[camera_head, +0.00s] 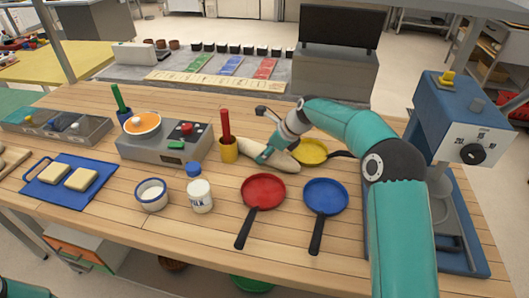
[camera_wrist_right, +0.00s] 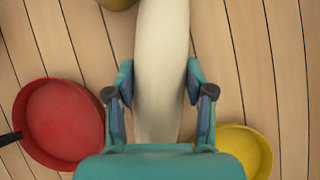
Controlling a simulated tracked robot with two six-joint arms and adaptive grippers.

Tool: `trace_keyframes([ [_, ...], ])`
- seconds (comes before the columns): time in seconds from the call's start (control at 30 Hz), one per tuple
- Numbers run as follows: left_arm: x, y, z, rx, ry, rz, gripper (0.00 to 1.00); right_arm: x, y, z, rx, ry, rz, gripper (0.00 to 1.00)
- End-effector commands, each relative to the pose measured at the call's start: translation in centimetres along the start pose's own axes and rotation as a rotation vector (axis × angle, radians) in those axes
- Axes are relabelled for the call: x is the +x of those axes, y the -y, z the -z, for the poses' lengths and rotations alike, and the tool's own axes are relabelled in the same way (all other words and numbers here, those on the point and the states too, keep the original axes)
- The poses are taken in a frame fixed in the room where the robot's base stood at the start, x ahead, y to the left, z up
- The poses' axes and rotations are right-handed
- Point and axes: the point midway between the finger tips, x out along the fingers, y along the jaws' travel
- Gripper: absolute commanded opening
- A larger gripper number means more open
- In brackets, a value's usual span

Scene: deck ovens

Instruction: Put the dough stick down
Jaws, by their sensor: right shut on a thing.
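The dough stick (camera_head: 285,162) is a long, pale, tapered roll near the middle of the wooden table. In the right wrist view the dough stick (camera_wrist_right: 162,40) runs lengthwise between the fingers. My right gripper (camera_head: 265,153) is shut on it, and in the wrist view the fingers (camera_wrist_right: 160,85) press on both its sides. The dough is at or just above the tabletop; I cannot tell whether it touches. Part of it is hidden by the gripper. My left gripper is not in view.
A red pan (camera_head: 263,190) and a blue pan (camera_head: 326,196) lie in front. A blue machine (camera_head: 462,115) stands at right.

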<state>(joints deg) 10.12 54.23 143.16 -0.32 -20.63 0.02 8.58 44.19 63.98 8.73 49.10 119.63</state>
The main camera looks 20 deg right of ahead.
Motion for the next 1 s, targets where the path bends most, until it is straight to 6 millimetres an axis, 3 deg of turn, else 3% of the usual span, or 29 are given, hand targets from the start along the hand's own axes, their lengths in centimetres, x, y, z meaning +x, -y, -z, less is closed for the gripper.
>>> trace_keyframes([
  [0.03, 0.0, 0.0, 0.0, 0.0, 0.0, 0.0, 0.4, 0.0, 0.0, 0.0, 0.0, -0.001, -0.001, 0.13],
  [0.07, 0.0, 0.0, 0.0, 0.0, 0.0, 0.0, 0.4, 0.1, 0.0, 0.1, 0.0, -0.002, -0.002, 0.55],
  [0.2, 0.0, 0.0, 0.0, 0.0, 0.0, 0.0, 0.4, 0.1, 0.0, 0.1, 0.0, -0.002, -0.002, 0.78],
  [0.67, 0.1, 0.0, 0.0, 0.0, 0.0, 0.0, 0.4, -0.7, 0.0, 0.0, 0.0, 0.0, 0.0, 0.8],
  [1.0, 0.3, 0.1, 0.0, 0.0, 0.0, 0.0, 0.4, -6.6, 0.1, 0.0, 0.0, 0.002, 0.002, 0.8],
])
